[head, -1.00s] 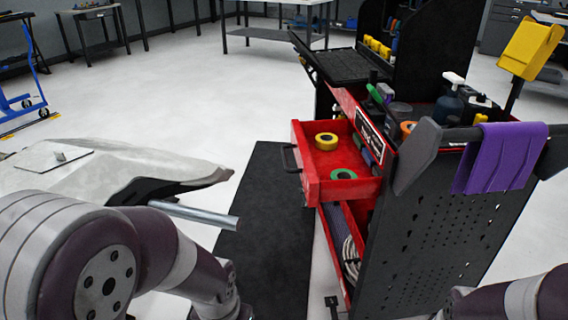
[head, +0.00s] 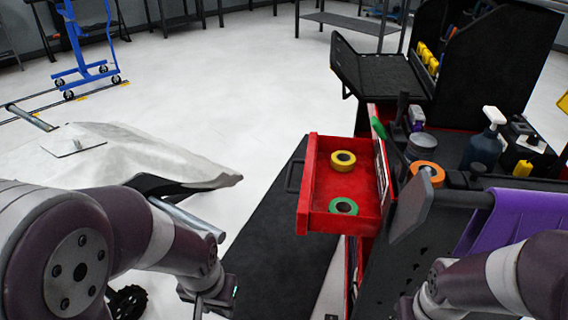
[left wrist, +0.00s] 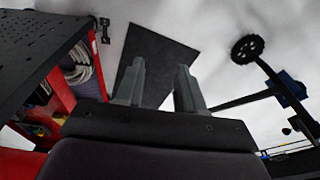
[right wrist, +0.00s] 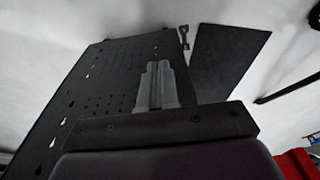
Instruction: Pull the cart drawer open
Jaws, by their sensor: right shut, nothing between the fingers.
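The red cart drawer (head: 312,205) stands pulled out from the cart (head: 393,225), with a yellow tape roll (head: 343,161) and a green tape roll (head: 343,206) inside. Its dark handle (head: 291,177) is on the drawer's left face, with nothing gripping it. My left gripper (head: 208,300) is low and to the left of the drawer, apart from the handle. In the left wrist view its fingers (left wrist: 158,85) are spread with nothing between them. My right gripper (right wrist: 157,85) is shut and empty, near the cart's dark perforated side panel (right wrist: 105,85). Its fingertips are not visible in the head view.
A dark mat (head: 265,235) lies on the floor left of the cart. A covered pale shape (head: 110,155) with a metal bar stands at the left. Bottles and an orange tape roll (head: 427,172) crowd the cart top. A purple cloth (head: 515,220) hangs at the right.

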